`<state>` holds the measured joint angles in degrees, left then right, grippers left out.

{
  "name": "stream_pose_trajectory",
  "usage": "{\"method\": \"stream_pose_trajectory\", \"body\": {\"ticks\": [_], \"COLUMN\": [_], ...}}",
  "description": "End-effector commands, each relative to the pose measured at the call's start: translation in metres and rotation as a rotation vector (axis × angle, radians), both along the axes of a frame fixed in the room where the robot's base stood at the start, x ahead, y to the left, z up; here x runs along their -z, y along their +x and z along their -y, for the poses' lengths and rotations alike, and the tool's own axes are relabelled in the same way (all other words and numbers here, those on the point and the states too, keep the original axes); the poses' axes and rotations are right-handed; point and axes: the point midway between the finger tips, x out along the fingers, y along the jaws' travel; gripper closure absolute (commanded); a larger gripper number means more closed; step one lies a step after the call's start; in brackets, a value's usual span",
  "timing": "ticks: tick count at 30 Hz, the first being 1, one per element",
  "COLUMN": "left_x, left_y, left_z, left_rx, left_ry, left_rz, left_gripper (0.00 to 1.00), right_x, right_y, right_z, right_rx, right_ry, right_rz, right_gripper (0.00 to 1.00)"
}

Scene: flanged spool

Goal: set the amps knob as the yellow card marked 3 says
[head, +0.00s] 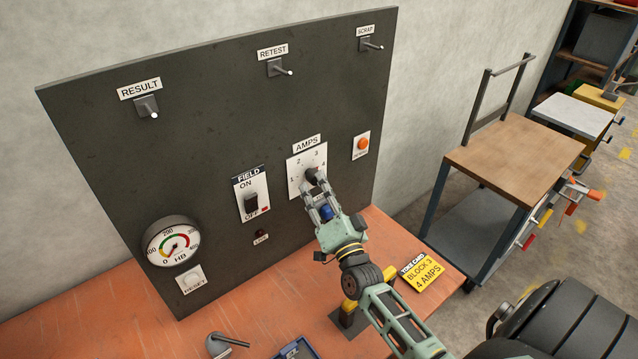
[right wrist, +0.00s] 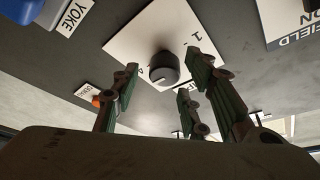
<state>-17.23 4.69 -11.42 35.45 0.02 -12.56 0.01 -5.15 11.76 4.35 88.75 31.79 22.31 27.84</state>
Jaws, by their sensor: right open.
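The amps knob (head: 311,175) is a dark round knob on a white AMPS plate (head: 293,178) numbered 1 to 4, on the dark upright panel. In the right wrist view the knob (right wrist: 164,68) has a pale mark on its lower side; I cannot tell which number it points to. My right gripper (head: 315,190) is open, its fingers reaching toward the knob from below. In the right wrist view its fingers stand around the knob's outline, with no clear contact. The yellow card (head: 424,276) on the bench reads BLOCK 3, 4 AMPS. My left gripper is not in view.
A FIELD switch (head: 251,201) is left of the plate, and an orange button (head: 361,144) is right of it. RESULT, RETEST and SCRAP pegs stick out above. A round gauge (head: 172,242) is lower left. A blue tray (head: 296,349) sits at the bench's front. A cart stands right.

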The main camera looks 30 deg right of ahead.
Motion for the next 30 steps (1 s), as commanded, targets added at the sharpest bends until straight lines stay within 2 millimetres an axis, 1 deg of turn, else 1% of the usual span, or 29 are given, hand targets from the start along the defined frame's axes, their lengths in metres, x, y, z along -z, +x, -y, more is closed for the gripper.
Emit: {"method": "stream_pose_trajectory", "body": {"ticks": [1,6,9,12,15,18,30], "left_x": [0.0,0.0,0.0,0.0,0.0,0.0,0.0], "left_y": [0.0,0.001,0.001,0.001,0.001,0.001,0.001], "left_z": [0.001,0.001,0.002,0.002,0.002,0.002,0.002], "left_rx": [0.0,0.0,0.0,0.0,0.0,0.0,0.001], "left_ry": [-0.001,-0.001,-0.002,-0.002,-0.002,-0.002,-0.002], "left_rz": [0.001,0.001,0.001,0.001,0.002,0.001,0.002], "left_gripper": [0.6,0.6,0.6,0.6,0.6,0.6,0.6], "right_x": [0.005,0.015,0.019,0.023,0.024,0.025,0.025], "right_y": [-0.012,-0.047,-0.065,-0.078,-0.086,-0.09,-0.09], "right_z": [-0.002,-0.009,-0.012,-0.015,-0.016,-0.017,-0.017], "right_rx": [0.0,0.0,0.001,0.001,0.001,0.001,0.002], "right_ry": [0.001,0.0,0.0,0.001,0.0,0.001,0.0], "right_rz": [-0.004,-0.004,-0.004,-0.002,0.0,0.002,0.001], "right_gripper": [0.59,0.59,0.59,0.59,0.59,0.59,0.59]}}
